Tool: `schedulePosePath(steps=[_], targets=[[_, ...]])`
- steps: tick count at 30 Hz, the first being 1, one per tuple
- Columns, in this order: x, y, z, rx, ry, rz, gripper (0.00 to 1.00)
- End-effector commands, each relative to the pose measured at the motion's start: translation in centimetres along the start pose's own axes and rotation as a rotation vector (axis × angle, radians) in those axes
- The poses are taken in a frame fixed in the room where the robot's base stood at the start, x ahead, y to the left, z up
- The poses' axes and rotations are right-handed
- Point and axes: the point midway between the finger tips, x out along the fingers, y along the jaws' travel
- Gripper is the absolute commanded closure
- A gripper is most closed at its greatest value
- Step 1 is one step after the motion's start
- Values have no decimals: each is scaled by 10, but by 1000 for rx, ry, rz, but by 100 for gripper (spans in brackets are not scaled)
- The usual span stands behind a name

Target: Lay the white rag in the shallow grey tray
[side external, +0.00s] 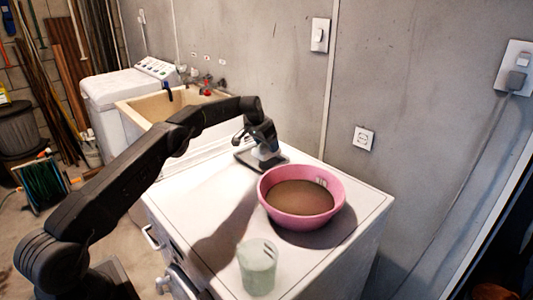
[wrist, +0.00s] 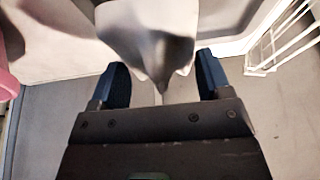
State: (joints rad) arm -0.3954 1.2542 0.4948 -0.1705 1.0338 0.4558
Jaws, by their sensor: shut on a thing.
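The white rag (side external: 266,153) hangs bunched from my gripper (side external: 261,142), over the shallow grey tray (side external: 243,158) on the white machine top. My gripper is shut on the rag. In the wrist view the rag (wrist: 145,35) drapes between the two dark fingers of my gripper (wrist: 161,78), and its folds hide part of what lies beneath. I cannot tell whether the rag's lower edge touches the tray floor.
A pink basin (side external: 301,222) with brown contents stands just right of the tray, close to my gripper. A pale green cup (side external: 257,267) stands near the front edge. A utility sink (side external: 130,104) lies behind on the left, and a wall rises behind the tray.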

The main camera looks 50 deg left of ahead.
Motion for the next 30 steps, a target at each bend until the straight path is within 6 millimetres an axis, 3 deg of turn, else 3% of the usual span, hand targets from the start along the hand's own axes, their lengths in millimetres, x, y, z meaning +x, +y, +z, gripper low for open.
schedulePosePath(steps=[11,23,24,30], targets=[[36,1,15,0,-1,2,56],[41,1,17,1,0,1,56],[41,1,16,1,1,1,26],[41,1,17,1,0,1,7]])
